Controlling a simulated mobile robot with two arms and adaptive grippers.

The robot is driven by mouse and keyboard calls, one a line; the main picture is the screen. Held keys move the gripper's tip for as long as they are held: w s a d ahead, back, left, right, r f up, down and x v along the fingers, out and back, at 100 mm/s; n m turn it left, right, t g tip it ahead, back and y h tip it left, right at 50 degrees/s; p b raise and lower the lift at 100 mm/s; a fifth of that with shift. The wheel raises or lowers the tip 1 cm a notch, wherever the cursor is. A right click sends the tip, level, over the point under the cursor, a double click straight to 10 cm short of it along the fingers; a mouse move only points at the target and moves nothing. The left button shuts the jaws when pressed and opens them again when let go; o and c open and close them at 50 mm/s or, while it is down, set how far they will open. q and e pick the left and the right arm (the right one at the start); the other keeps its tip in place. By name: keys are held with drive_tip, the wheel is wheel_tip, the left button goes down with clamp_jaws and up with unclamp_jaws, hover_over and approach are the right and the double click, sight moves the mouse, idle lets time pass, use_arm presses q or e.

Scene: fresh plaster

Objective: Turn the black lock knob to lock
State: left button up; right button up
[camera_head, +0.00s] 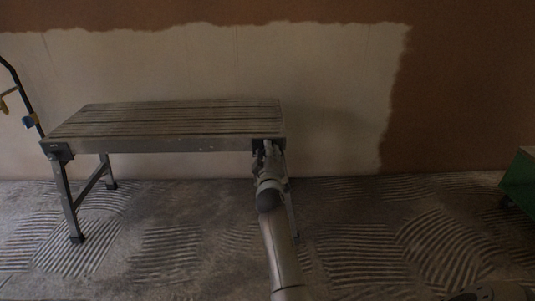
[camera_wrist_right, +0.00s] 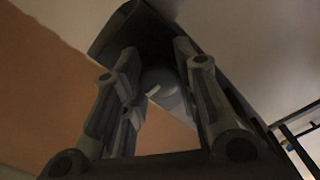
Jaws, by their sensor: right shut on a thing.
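A slatted work bench (camera_head: 170,118) with folding metal legs stands against the wall in the head view. My right gripper (camera_head: 267,146) is at the bench's front right corner, where the leg meets the frame. In the right wrist view, the two fingers of the right gripper (camera_wrist_right: 157,62) are closed on the lock knob (camera_wrist_right: 160,80), a rounded dark grey form partly hidden between them. A dark bracket of the bench (camera_wrist_right: 118,35) is behind the knob. The knob's turn angle cannot be told. In the head view the gripper covers the knob.
A dark tubular frame with yellow and blue parts (camera_head: 30,121) stands at the left edge. A green container (camera_head: 520,181) is at the right edge.

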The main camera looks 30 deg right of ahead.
drive_tip(key=o, duration=1.1)
drive_tip(key=shift+c, duration=0.2)
drive_tip(key=shift+s+a, duration=0.1)
drive_tip(key=v, duration=0.7)
drive_tip(key=shift+s, duration=0.15)
